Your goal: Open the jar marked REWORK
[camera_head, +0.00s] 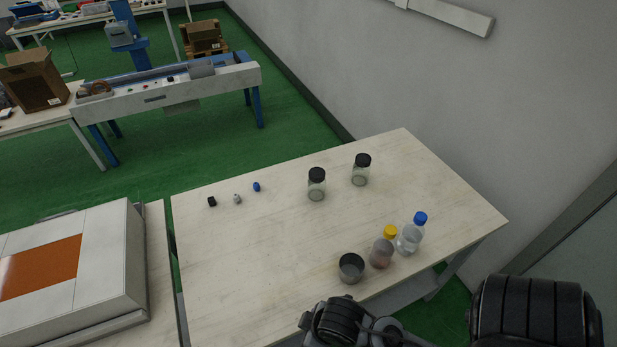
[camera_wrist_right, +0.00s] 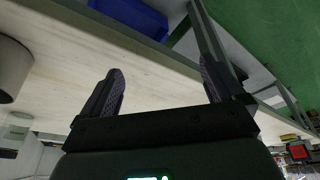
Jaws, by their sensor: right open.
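Two clear glass jars with black lids stand upright and apart on the pale wooden table (camera_head: 240,270) in the head view: a left jar (camera_head: 317,186) and a right jar (camera_head: 361,171). Both lids are on. No marking is legible on either, so I cannot tell which is REWORK. My right gripper (camera_wrist_right: 160,78) is open and empty in the right wrist view, close to the table's edge. My left gripper is not in view.
A grey metal cup (camera_head: 351,268), a yellow-capped bottle (camera_head: 382,252) and a blue-capped bottle (camera_head: 411,236) stand near the front edge. Several small items, including a blue one (camera_head: 256,187), lie at the back left. The table's middle is clear. A wall (camera_head: 430,90) rises behind.

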